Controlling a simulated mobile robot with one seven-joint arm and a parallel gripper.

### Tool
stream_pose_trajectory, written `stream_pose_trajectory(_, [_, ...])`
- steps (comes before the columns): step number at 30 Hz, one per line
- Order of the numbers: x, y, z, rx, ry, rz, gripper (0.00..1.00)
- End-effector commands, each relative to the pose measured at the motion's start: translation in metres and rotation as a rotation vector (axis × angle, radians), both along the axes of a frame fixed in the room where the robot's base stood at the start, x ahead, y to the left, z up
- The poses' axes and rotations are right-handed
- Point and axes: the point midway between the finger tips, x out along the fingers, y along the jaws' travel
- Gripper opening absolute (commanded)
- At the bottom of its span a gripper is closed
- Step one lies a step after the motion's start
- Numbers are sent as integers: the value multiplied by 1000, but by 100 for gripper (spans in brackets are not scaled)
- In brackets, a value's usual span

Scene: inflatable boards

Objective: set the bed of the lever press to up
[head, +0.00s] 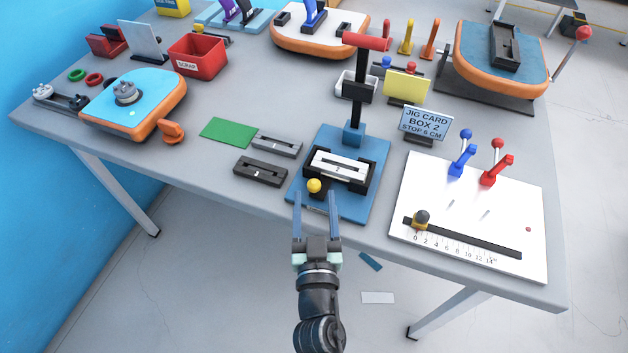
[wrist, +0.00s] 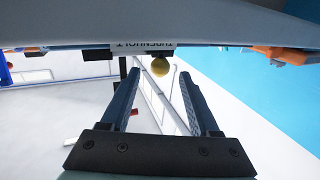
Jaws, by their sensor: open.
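The lever press stands near the table's front edge on a blue base (head: 357,211), with a black column and a raised red handle (head: 366,42). Its bed seems to be the part with a pale slotted plate (head: 341,166) held in a black frame; I cannot tell its height. A yellow ball knob (head: 314,186) is at the front left of the press; it also shows in the wrist view (wrist: 161,66). My gripper (head: 315,197) is open and empty, just in front of the knob. Its fingertips point at the knob, one to each side.
Two dark slotted blocks (head: 261,171) and a green sheet (head: 228,132) lie left of the press. A white board (head: 465,240) with a scale and levers lies to the right. A jig card (head: 426,124) stands behind it.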

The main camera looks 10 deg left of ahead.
Motion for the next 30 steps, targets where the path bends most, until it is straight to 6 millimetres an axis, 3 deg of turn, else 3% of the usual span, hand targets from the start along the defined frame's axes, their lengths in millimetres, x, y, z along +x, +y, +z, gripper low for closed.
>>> stream_pose_trajectory(3, [20, 3, 1, 0, -2, 0, 62])
stream_pose_trajectory(9, [40, 5, 0, 0, -1, 0, 62])
stream_pose_trajectory(21, [45, 6, 0, 0, 0, 0, 62])
stream_pose_trajectory(30, [45, 6, 0, 0, 0, 0, 10])
